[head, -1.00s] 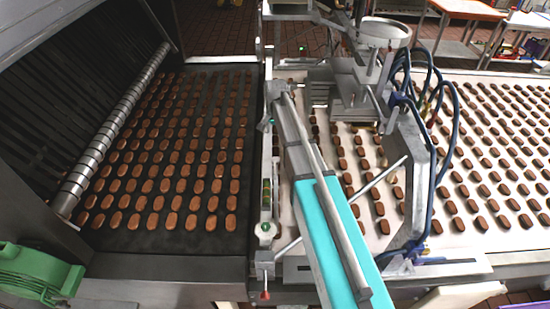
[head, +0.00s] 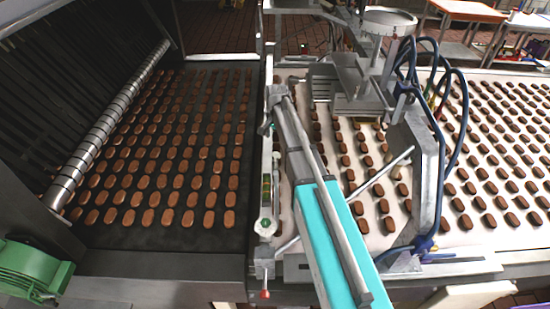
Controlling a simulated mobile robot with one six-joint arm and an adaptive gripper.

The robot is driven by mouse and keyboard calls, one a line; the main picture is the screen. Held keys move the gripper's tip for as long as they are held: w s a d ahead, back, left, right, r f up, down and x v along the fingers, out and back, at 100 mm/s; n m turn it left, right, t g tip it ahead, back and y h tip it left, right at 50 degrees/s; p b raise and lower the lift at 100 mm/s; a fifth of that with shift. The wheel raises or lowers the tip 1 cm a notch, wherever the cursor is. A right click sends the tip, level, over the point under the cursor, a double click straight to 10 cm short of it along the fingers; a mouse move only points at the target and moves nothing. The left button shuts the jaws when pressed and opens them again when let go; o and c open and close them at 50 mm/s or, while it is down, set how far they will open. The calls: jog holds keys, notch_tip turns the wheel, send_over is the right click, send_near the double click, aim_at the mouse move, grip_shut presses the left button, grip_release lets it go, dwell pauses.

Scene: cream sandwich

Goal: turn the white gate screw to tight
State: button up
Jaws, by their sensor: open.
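A small pale round knob (head: 265,227) with a greenish centre sits low on the narrow upright metal side plate between the dark belt and the white belt. It is the only whitish screw-like part I can make out, and I cannot tell for sure that it is the white gate screw. Its turn position is too small to read. A red-tipped handle (head: 264,294) hangs below it. My gripper does not show in the head view, so its place relative to the screw cannot be seen.
A teal beam with a metal rod (head: 325,235) slants close to the right of the knob. A metal frame with blue hoses (head: 428,165) stands farther right. Rows of brown biscuits cover the dark belt (head: 120,236) and white belt. A green motor (head: 35,270) is lower left.

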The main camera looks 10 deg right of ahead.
aim_at(276, 154)
jog(key=shift+f+b, duration=3.95)
jog(key=shift+f, duration=0.25)
jog(key=c, duration=1.1)
jog(key=shift+a, duration=0.2)
jog(key=shift+c, duration=0.4)
jog(key=shift+d, duration=0.2)
